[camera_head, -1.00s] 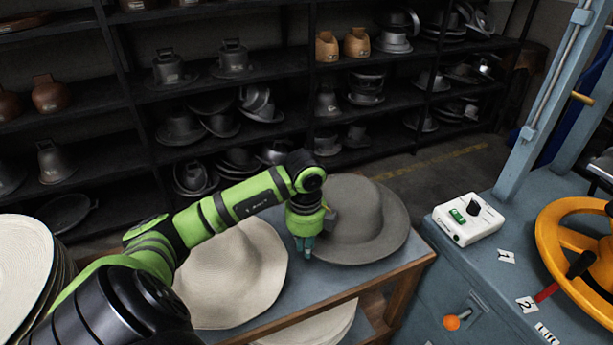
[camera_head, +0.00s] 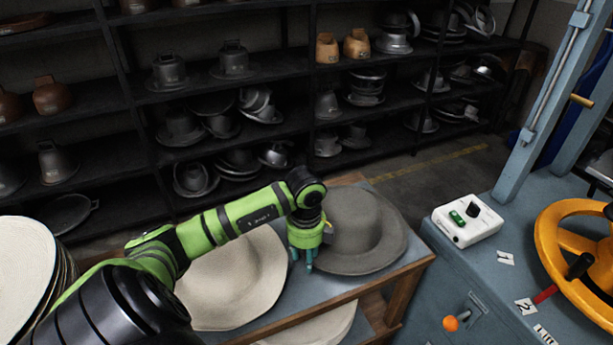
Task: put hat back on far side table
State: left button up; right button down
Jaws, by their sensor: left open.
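A grey felt hat (camera_head: 362,228) sits on the right part of the side table (camera_head: 330,285), brim flat on the top. A cream hat (camera_head: 235,277) lies to its left on the same table. My left gripper (camera_head: 301,263) points down at the grey hat's left brim edge, its teal fingers open. I cannot tell whether a finger touches the brim. My left arm passes over the cream hat and hides part of it. My right gripper is not in view.
The blue-grey press (camera_head: 465,265) stands right of the table, with a white control box (camera_head: 468,220), an orange handwheel (camera_head: 570,250) and a lever with an orange knob (camera_head: 450,323). A stack of pale hats (camera_head: 30,265) is at the left. Shelves of metal hat blocks (camera_head: 230,60) stand behind.

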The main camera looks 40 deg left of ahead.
pick_arm(q)
notch_tip(320, 180, up, 12)
jog(key=b, duration=0.1)
dwell(0.4)
